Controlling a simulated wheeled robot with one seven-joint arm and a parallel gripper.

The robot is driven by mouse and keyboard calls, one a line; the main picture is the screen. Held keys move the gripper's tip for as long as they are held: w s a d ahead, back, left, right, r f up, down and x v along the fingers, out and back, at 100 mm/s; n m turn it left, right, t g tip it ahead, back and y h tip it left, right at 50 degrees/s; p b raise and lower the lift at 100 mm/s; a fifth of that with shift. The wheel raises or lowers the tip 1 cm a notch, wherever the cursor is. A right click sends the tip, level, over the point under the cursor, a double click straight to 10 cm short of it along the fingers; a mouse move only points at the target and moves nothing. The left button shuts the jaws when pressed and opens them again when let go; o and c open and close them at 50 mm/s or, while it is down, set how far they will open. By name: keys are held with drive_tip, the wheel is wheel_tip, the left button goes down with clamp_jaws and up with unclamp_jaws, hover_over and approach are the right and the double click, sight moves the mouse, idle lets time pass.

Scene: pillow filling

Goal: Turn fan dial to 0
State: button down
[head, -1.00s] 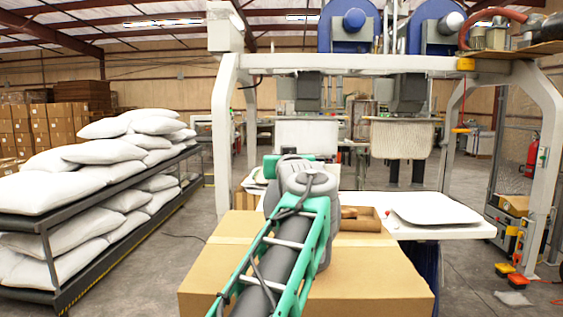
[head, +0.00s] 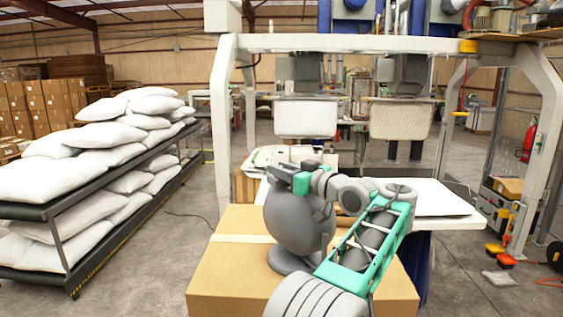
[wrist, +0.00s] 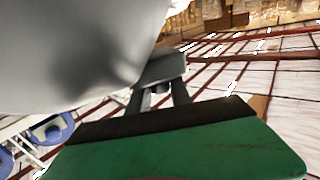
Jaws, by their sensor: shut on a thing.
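A grey rounded fan (head: 290,218) stands on a cardboard box (head: 232,270), on a round grey base. My gripper (head: 275,170) is at the upper left of the fan, with my arm bent around from the right. In the wrist view, the fan's smooth grey housing (wrist: 75,50) fills the upper left. There my gripper's two dark fingers (wrist: 159,88) are shut on a small grey block at the housing's edge, seemingly the fan dial (wrist: 160,68). The dial's markings and setting cannot be read. My gripper's green body covers the bottom of the wrist view.
A rack (head: 75,272) stacked with white pillows (head: 45,182) stands at the left. A white table (head: 470,220) and a white machine frame (head: 228,130) stand behind the box. Open floor (head: 180,235) lies between the rack and the box.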

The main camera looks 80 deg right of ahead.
drive_tip(key=shift+r, duration=0.1)
drive_tip(key=c, duration=1.2)
unclamp_jaws()
drive_tip(key=shift+d, duration=0.1)
